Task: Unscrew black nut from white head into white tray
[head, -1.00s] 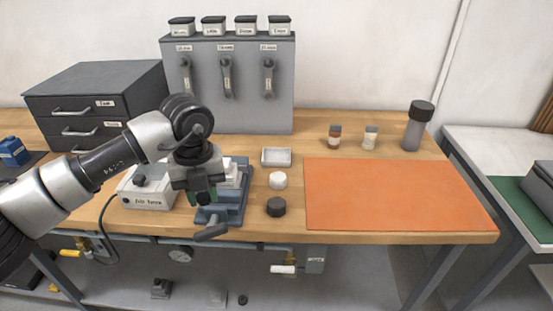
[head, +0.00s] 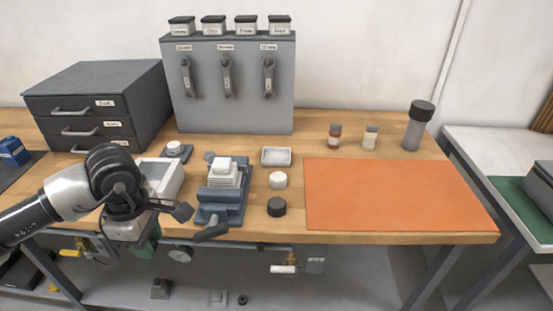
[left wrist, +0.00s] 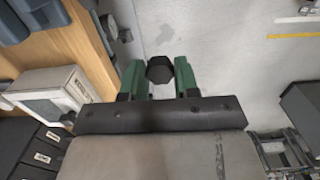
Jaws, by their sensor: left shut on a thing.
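My left gripper (head: 150,242) hangs at the front left edge of the bench, its green fingers pointing down. In the left wrist view, it (left wrist: 160,75) is shut on a black nut (left wrist: 160,69), with the floor below. The nut is hidden in the head view. The white head (head: 225,172) is a stepped white block sitting upright in the blue-grey vise (head: 220,208), with no black nut seen on top. My right gripper is not in view.
A dark round piece (head: 276,207) and a white one (head: 278,180) stand right of the vise. An orange mat (head: 390,195) lies clear at right. A grey drawer cabinet (head: 95,105) stands at back left.

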